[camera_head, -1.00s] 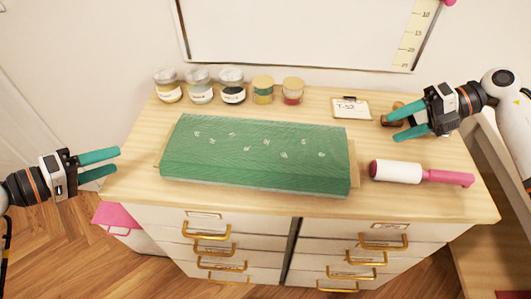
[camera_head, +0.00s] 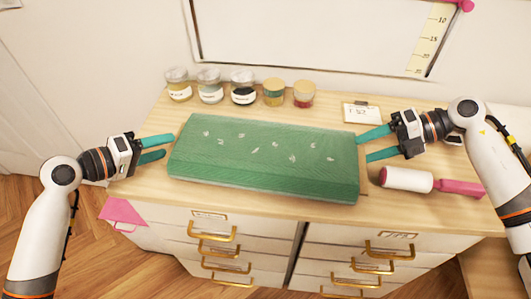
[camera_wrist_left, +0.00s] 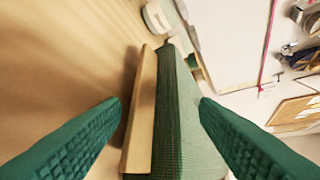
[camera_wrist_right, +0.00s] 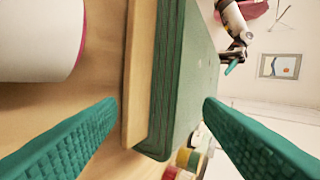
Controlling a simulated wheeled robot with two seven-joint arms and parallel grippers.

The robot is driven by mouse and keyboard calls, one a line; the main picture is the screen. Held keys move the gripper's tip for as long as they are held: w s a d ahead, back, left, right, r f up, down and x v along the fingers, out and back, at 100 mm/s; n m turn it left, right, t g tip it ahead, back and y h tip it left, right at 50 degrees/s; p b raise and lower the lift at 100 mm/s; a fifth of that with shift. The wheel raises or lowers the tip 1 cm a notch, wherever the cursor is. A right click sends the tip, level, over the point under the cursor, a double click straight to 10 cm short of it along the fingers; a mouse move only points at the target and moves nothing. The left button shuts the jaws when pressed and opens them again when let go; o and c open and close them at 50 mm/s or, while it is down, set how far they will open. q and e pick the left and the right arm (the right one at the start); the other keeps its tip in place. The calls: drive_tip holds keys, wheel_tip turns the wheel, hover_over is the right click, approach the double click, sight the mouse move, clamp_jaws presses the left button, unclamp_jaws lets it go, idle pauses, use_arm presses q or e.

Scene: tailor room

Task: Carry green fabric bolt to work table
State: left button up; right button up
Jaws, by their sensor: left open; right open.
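The green fabric bolt (camera_head: 262,156) lies flat across the wooden top of a drawer cabinet (camera_head: 240,206), with small white marks on its upper face. My left gripper (camera_head: 172,147) is open at the bolt's left end; in the left wrist view the bolt's end (camera_wrist_left: 178,110) and its pale board (camera_wrist_left: 141,110) show between the fingers. My right gripper (camera_head: 378,144) is open at the bolt's right end; in the right wrist view the bolt (camera_wrist_right: 168,85) and board (camera_wrist_right: 138,75) show between the fingers. Neither gripper is closed on it. No work table is recognisable.
Several jars (camera_head: 242,87) stand along the back of the cabinet. A small label card (camera_head: 361,112) stands behind my right gripper. A lint roller (camera_head: 408,179) with a pink handle lies close in front of it. A whiteboard (camera_head: 315,30) hangs behind.

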use_arm(q)
drive_tip(key=shift+x, duration=1.35)
use_arm(e)
drive_tip(key=shift+x, duration=1.35)
use_arm(q)
clamp_jaws()
use_arm(e)
clamp_jaws()
use_arm(q)
drive_tip(key=shift+w+r, duration=0.1)
drive_tip(key=shift+r, duration=0.15)
use_arm(e)
drive_tip(key=shift+w+r, duration=0.1)
drive_tip(key=shift+r, duration=0.15)
